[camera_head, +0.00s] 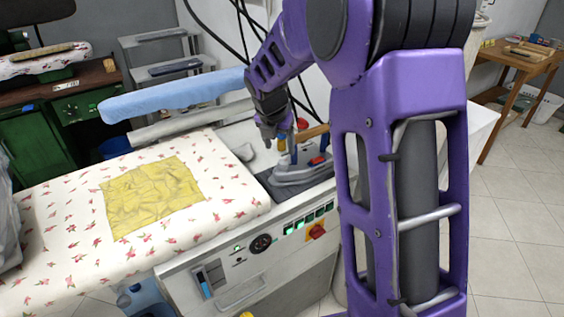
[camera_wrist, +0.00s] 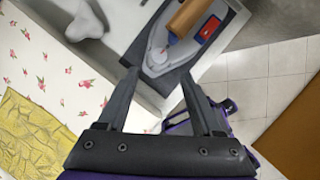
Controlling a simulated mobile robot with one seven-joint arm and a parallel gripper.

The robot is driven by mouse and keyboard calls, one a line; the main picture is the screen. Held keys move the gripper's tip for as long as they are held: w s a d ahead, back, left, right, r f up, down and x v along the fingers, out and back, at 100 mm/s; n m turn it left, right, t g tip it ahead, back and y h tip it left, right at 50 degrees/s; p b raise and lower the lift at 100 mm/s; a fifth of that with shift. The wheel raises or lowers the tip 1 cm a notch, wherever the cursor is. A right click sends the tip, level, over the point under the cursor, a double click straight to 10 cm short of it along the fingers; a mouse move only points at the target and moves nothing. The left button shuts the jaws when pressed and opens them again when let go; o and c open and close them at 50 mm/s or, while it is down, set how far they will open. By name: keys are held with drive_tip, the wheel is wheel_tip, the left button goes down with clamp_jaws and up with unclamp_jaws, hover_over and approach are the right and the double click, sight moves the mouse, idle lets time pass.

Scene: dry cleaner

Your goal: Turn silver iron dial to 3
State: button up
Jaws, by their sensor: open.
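The silver iron (camera_head: 302,172) rests on a dark pad (camera_head: 262,180) at the right end of the ironing station. It has a brown handle (camera_head: 312,132) and a red and blue part on its body. In the wrist view the iron (camera_wrist: 157,68) lies ahead of my gripper (camera_wrist: 158,80), its handle (camera_wrist: 190,14) at the top. A pale round knob (camera_wrist: 158,58) shows near the iron's front, between my fingertips in the picture; no numbers are readable on it. My gripper (camera_head: 277,138) is open and empty, over or beside the iron; I cannot tell whether it touches.
A floral ironing board (camera_head: 60,215) with a yellow cloth (camera_head: 150,195) lies to the left. A blue padded sleeve arm (camera_head: 175,95) is behind it. The station's front panel has a black dial (camera_head: 261,243) and a red-yellow switch (camera_head: 316,231). Dark cables hang behind my gripper.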

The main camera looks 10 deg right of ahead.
sight(283, 162)
drive_tip(key=b+x, duration=0.1)
drive_tip(key=x, duration=0.6)
drive_tip(key=shift+w+d+f, duration=0.1)
drive_tip(key=shift+w+f, duration=0.1)
drive_tip(key=shift+f, duration=0.15)
drive_tip(key=shift+c, duration=0.3)
clamp_jaws()
